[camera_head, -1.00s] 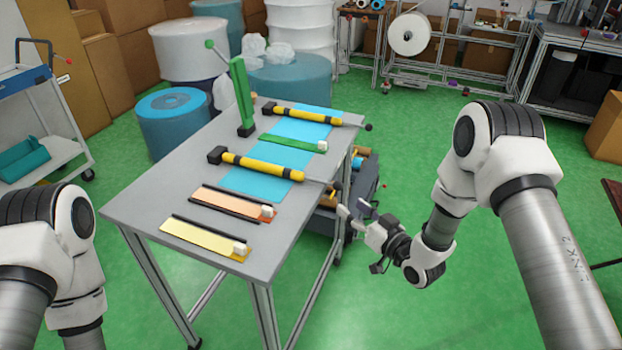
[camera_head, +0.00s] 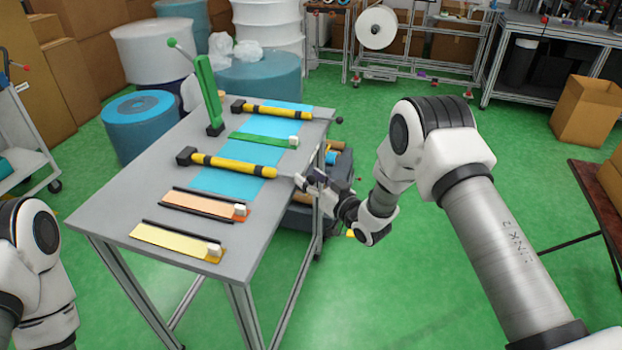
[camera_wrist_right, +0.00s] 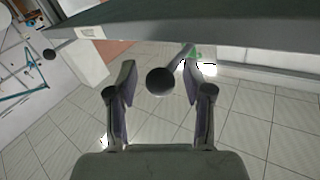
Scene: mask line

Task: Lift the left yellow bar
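Two black-and-yellow bars lie on the grey table (camera_head: 130,195) in the head view: a nearer yellow bar (camera_head: 233,165) and a farther yellow bar (camera_head: 275,111). The nearer bar's thin rod runs past the table's right edge towards my right gripper (camera_head: 305,180). In the right wrist view my right gripper (camera_wrist_right: 159,78) is open. A dark round knob (camera_wrist_right: 160,81) shows between its fingers, with a gap on both sides; how deep it sits is hard to tell. My left gripper is out of view; only part of the left arm shows.
A green lever stand (camera_head: 208,95) rises at the table's back. Orange strip (camera_head: 205,203) and yellow strip (camera_head: 175,242) lie in front. The table edge (camera_wrist_right: 200,30) passes close above my right fingertips. A dark cart stands beneath.

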